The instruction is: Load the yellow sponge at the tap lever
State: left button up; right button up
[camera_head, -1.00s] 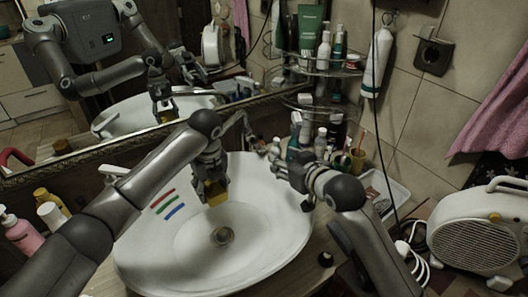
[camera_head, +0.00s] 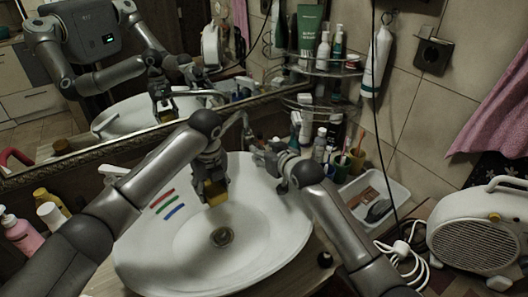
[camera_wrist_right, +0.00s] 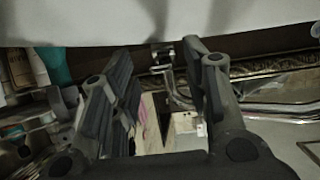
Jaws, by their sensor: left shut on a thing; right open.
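The yellow sponge (camera_head: 215,192) is in my left gripper (camera_head: 211,178), which is shut on it above the back of the white basin (camera_head: 160,245). The grey tap (camera_head: 242,121) stands at the basin's back edge, partly hidden behind my arms; I cannot make out its lever clearly. My right gripper (camera_head: 262,150) is at the basin's back right, close to the tap. In the right wrist view this gripper (camera_wrist_right: 160,85) is open and empty, with the chrome tap (camera_wrist_right: 172,86) showing between and beyond its fingers.
A corner rack (camera_head: 325,68) with bottles and tubes stands behind on the right. A white tray (camera_head: 397,206) with dark items lies right of the basin. Bottles (camera_head: 25,232) stand at the left. A mirror with an ornate frame (camera_head: 90,150) backs the basin.

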jog(key=shift+w+a+f, duration=0.15)
jog(key=shift+w+a, duration=0.05)
jog(key=shift+w, duration=0.2)
grip_shut()
